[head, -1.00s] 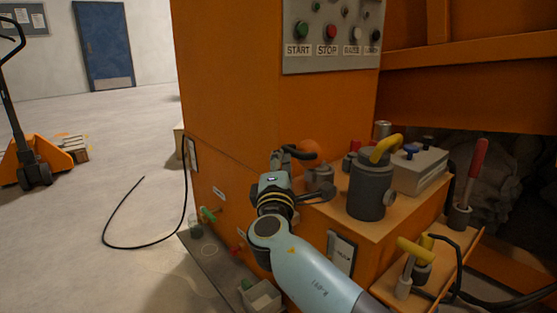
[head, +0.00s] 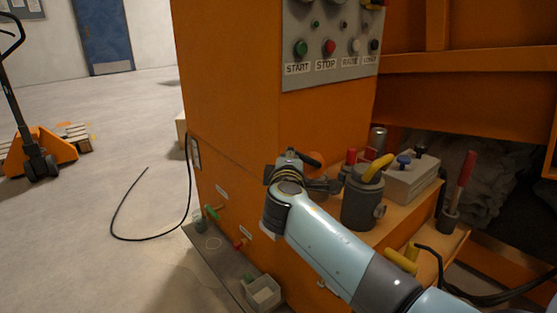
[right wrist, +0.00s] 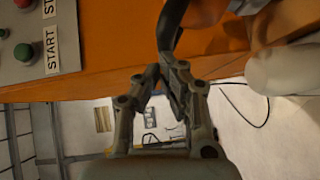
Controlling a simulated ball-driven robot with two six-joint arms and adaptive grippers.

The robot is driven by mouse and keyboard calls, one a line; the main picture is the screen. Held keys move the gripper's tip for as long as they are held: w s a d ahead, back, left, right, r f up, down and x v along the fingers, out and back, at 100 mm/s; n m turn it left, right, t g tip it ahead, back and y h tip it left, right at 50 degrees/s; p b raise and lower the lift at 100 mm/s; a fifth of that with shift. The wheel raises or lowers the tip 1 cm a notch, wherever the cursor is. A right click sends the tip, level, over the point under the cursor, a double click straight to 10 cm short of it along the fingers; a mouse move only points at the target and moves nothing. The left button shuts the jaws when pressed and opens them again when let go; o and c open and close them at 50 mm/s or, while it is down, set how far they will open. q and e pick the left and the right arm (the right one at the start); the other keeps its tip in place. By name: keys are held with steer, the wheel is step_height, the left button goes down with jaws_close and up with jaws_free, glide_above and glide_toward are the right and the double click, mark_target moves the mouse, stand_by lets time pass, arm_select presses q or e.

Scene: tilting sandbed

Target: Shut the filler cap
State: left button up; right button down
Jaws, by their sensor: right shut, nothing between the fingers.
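My right gripper (head: 292,160) is shut and empty in front of the orange machine, at the left end of the bench top. In the right wrist view its closed fingertips (right wrist: 166,75) are close to a dark curved bar (right wrist: 170,28); I cannot tell whether they touch. An orange rounded piece (right wrist: 205,12) is beside that bar. I cannot tell for certain which part is the filler cap; my wrist and fingers hide much of this area. My left gripper is out of view.
A grey canister (head: 362,203) with a yellow handle stands right of my gripper. The button panel (head: 330,45) is above.

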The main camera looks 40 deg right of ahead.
mark_target(313, 154)
steer(key=d+r+m+g+y+p, duration=0.1)
steer(key=d+p, duration=0.1)
steer(key=p, duration=0.1)
steer(key=d+r+m+y+p, duration=0.1)
steer(key=d+p, duration=0.1)
steer(key=p, duration=0.2)
steer(key=d+m+g+y+p, duration=0.1)
steer(key=d+m+y+p, duration=0.1)
steer(key=d+p, duration=0.1)
steer(key=shift+w+r+g+p, duration=0.3)
steer(key=shift+r+p, duration=0.1)
steer(key=shift+p, duration=0.2)
arm_select(q)
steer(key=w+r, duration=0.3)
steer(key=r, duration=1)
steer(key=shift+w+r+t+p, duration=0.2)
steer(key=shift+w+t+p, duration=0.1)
steer(key=shift+p, duration=0.05)
arm_select(e)
steer(key=shift+d+f, duration=0.15)
steer(key=shift+d, duration=0.35)
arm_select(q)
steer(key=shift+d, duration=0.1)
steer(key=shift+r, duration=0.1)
